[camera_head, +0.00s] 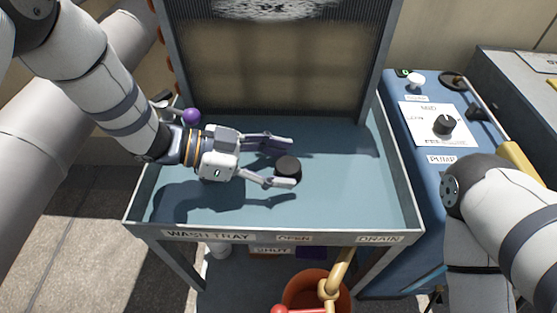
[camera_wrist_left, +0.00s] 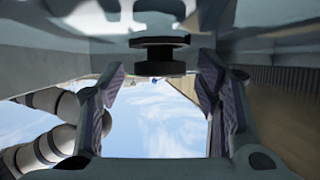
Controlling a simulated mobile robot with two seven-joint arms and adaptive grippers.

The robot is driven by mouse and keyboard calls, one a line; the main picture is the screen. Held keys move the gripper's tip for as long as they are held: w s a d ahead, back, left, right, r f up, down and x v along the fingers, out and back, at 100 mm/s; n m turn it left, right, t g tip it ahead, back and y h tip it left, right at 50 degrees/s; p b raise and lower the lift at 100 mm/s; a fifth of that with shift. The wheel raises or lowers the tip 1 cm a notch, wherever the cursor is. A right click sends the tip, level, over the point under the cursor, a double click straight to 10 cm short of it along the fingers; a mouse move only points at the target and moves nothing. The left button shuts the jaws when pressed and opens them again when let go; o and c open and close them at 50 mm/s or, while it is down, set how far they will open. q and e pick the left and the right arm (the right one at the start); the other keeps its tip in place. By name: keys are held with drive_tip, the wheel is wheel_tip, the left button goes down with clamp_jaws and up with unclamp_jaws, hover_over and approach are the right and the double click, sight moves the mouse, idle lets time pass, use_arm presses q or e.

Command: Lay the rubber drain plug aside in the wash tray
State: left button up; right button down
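The black round rubber plug (camera_head: 288,170) sits on the floor of the blue-grey wash tray (camera_head: 340,200), right of the tray's middle line. My left gripper (camera_head: 283,161) reaches in from the left, low over the tray floor. It is open, with its two fingers apart and their tips at either side of the plug. In the left wrist view the plug (camera_wrist_left: 158,52) shows from the side, with a gap to each finger; neither finger appears to touch it. My right arm shows at the lower right, but its gripper is out of view.
A mesh condenser panel (camera_head: 275,70) stands behind the tray. A blue pump panel with a black knob (camera_head: 445,124) is at the right. A purple ball (camera_head: 191,116) is near my left wrist. An orange bucket (camera_head: 318,290) and yellow pipe (camera_head: 338,270) are below the front rim.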

use_arm(q)
drive_tip(key=shift+r, duration=0.1)
drive_tip(key=v, duration=0.7)
drive_tip(key=shift+a+r, duration=0.15)
drive_tip(key=shift+a, duration=0.1)
